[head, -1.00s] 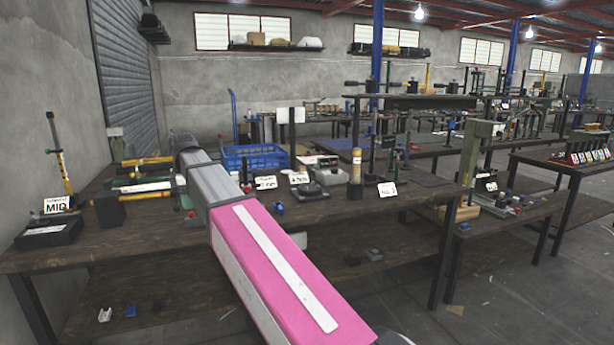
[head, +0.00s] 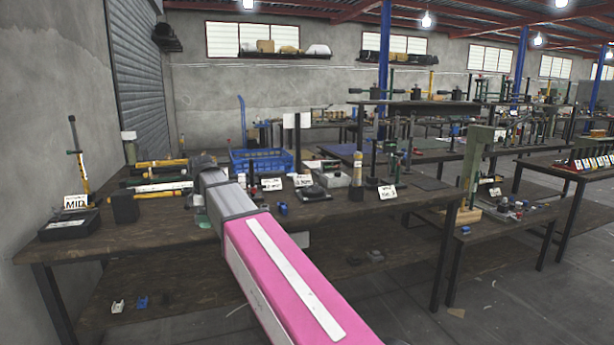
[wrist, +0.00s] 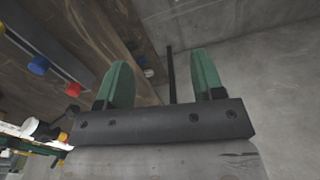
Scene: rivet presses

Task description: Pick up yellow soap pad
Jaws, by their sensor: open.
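I cannot make out a yellow soap pad for certain in either view. My gripper (wrist: 160,82) shows in the wrist view with its two green fingers wide apart and nothing between them.
A blue crate (head: 262,163) stands at the bench's back. A black box (head: 70,224) with a MID sign is at the left end. White (head: 118,306) and blue (head: 142,302) small pieces lie on the lower shelf. Open floor (head: 500,300) lies to the right.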

